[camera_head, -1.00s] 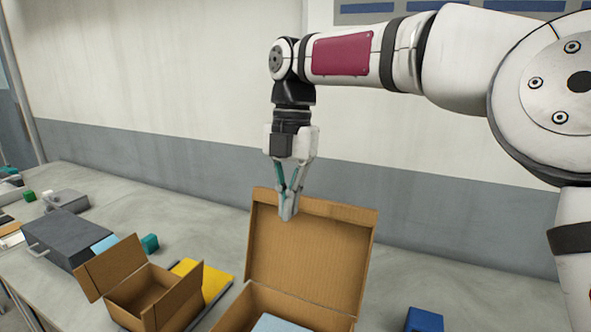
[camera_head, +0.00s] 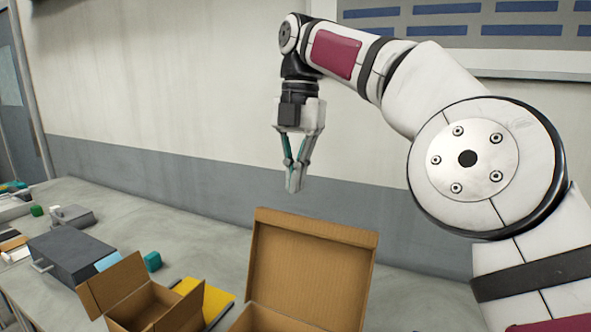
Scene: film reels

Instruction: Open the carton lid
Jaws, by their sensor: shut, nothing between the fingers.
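The larger brown carton (camera_head: 262,320) stands on the table at the bottom middle, cut off by the lower picture edge. Its lid (camera_head: 312,270) stands upright at the back, so the carton is open. What lies inside it is out of view. My gripper (camera_head: 293,190) points down above the lid's top edge, a little left of the lid's middle. Its fingers are shut with nothing between them, and it appears clear of the lid.
A smaller open carton (camera_head: 140,298) with raised flaps stands to the left, by a yellow flat item (camera_head: 215,302). The table behind the cartons (camera_head: 215,235) is clear.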

